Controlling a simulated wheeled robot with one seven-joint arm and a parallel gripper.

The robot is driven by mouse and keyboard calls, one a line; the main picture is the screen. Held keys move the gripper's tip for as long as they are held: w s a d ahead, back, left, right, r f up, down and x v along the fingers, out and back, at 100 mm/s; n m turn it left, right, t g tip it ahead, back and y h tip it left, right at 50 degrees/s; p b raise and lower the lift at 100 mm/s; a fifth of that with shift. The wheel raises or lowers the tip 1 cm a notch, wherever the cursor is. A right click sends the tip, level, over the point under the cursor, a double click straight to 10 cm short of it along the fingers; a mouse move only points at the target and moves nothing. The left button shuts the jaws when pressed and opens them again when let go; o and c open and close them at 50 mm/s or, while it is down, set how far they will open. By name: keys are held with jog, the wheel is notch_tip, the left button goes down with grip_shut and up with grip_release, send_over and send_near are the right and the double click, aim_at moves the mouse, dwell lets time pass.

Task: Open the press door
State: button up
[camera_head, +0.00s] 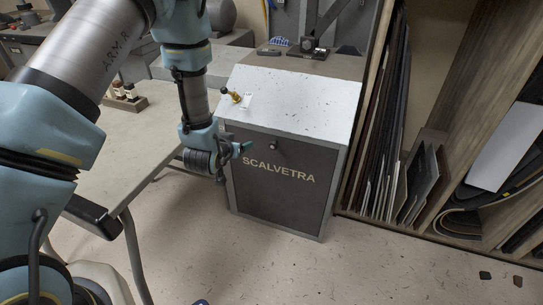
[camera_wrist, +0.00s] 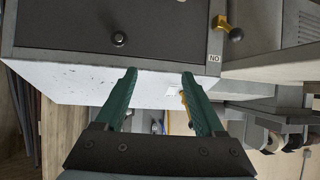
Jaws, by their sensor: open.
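A grey-white cabinet (camera_head: 297,99) stands ahead with a dark front door (camera_head: 275,190) marked SCALVETRA. The door looks shut. A small round dark knob (camera_head: 276,146) sits near the door's top. My gripper (camera_head: 243,147) is beside the door's upper left, left of the knob, and appears apart from it. In the wrist view, which looks turned over, my open gripper (camera_wrist: 160,76) shows two green fingers with nothing between them. The knob (camera_wrist: 118,39) is beyond and left of the fingertips there, on the dark door (camera_wrist: 175,25).
A table (camera_head: 110,150) is at the left, close to my arm. A wooden rack (camera_head: 440,215) of dark sheets adjoins the cabinet's right side. The floor (camera_head: 260,265) in front of the door is clear.

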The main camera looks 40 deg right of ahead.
jog(key=m+h, duration=0.1)
jog(key=h, duration=0.1)
send_near(272, 147)
jog(key=a, duration=0.1)
jog(key=x, duration=1)
jog(key=shift+s+d+r, duration=0.2)
jog(key=shift+s+r, duration=0.05)
jog(key=shift+c, duration=0.4)
grip_shut()
